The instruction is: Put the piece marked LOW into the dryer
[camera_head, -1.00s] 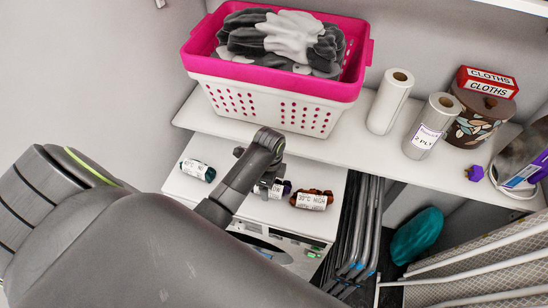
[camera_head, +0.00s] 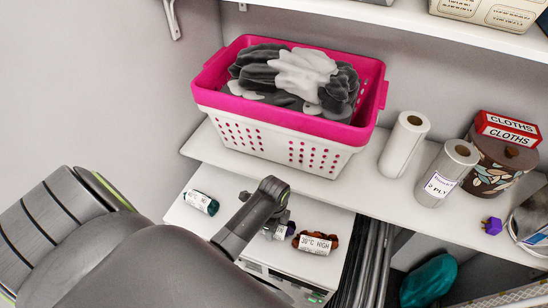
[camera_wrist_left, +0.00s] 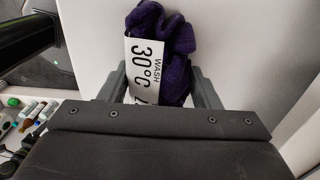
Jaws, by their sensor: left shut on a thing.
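A purple cloth piece (camera_wrist_left: 180,45) with a white label reading "WASH 30°C" and a partly cut-off word is between the fingers of my left gripper (camera_wrist_left: 160,82), which is shut on it. In the head view the piece (camera_head: 291,228) shows beside my left arm, low over or on the white top of the machine (camera_head: 222,187); I cannot tell if it touches. A rust-brown piece (camera_head: 315,243) marked "30°C HIGH" lies to its right, and a dark teal piece (camera_head: 201,202) to its left. The machine's front panel (camera_head: 285,285) shows; its door is hidden.
A shelf (camera_head: 350,190) above holds a pink and white basket (camera_head: 284,145) of grey laundry, paper rolls (camera_head: 404,145) and a cloths tin (camera_head: 497,165). Dark folded frames (camera_head: 368,262) stand right of the machine. My left arm covers the lower left.

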